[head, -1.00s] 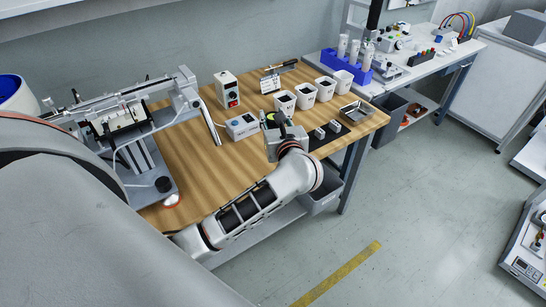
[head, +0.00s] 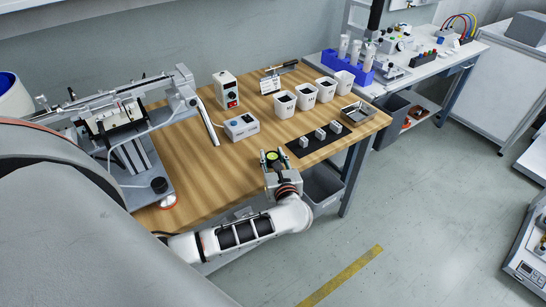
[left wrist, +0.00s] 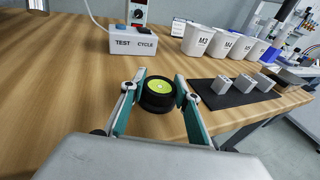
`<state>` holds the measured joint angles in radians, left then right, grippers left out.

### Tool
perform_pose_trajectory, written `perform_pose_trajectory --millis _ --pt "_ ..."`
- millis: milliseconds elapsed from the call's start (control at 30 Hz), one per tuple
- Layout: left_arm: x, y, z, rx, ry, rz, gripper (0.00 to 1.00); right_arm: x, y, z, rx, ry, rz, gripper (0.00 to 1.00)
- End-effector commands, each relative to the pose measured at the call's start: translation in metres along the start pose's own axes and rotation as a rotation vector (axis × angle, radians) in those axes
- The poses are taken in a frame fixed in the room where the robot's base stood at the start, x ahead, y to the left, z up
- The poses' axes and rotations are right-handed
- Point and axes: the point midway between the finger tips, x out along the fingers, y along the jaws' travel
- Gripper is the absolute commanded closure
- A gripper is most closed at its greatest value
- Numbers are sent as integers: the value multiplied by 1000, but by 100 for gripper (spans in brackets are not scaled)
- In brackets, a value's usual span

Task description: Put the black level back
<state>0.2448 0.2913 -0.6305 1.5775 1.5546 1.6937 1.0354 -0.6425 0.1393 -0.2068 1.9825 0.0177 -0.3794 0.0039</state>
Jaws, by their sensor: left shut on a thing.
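The black level (head: 271,156) is a small round black piece with a yellow-green top. It also shows in the left wrist view (left wrist: 158,92). My left gripper (head: 270,161) is shut on it, with one finger on each side of the level in the left wrist view (left wrist: 157,88). The gripper is near the front edge of the wooden table, left of the black mat. I cannot tell whether the level touches the table. My right gripper is not in view.
The black mat (head: 296,150) carries three small grey blocks. Behind are several white cups (head: 306,96), a metal tray (head: 361,112) and a test cycle box (head: 242,126). A large gantry device (head: 140,155) stands at the left. The wood between the gantry and the gripper is clear.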

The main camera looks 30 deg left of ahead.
Motion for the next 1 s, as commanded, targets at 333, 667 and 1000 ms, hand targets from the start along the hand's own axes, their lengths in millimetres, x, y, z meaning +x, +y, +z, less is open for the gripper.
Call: perform_pose_trajectory --millis 333,667,1000 --pt "0 0 -3 -1 0 0 95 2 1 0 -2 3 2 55" --pt "0 0 -2 -2 -1 -1 52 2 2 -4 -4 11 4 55" --pt "-15 -2 0 -5 3 -3 52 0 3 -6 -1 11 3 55"
